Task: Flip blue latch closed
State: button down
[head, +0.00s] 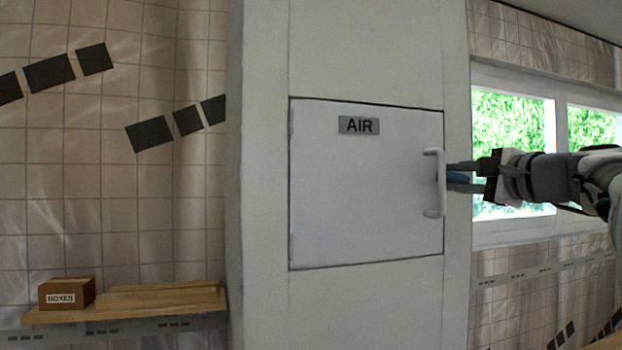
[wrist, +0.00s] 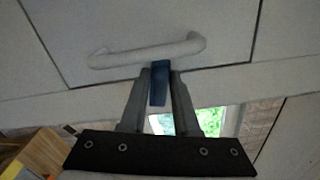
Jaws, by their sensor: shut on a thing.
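The blue latch (wrist: 158,84) shows in the wrist view between my two fingertips, at the panel's edge just below the white handle (wrist: 150,52). In the head view only a small blue part of the latch (head: 459,177) shows, partly hidden by my fingers. My gripper (head: 458,177) comes in from the right and is shut on the latch; it also shows in the wrist view (wrist: 159,72). The white panel (head: 350,200), marked AIR, sits flush in its frame and looks shut. Its handle (head: 431,184) is upright at the panel's right edge, close to my fingertips.
A wooden shelf (head: 130,305) with a brown box (head: 67,292) marked BOXES is at the lower left. Windows (head: 510,130) are in the wall behind my arm. The space in front of the panel's left and middle is clear.

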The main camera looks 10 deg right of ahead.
jog(key=f+n+b, duration=0.1)
jog(key=b, duration=0.2)
jog(key=shift+a+n, duration=0.1)
jog(key=shift+n, duration=0.2)
jog(key=shift+n+b, duration=0.8)
jog(key=c, duration=0.8)
grip_release()
jog(key=shift+o, duration=0.2)
jog(key=shift+s, duration=0.1)
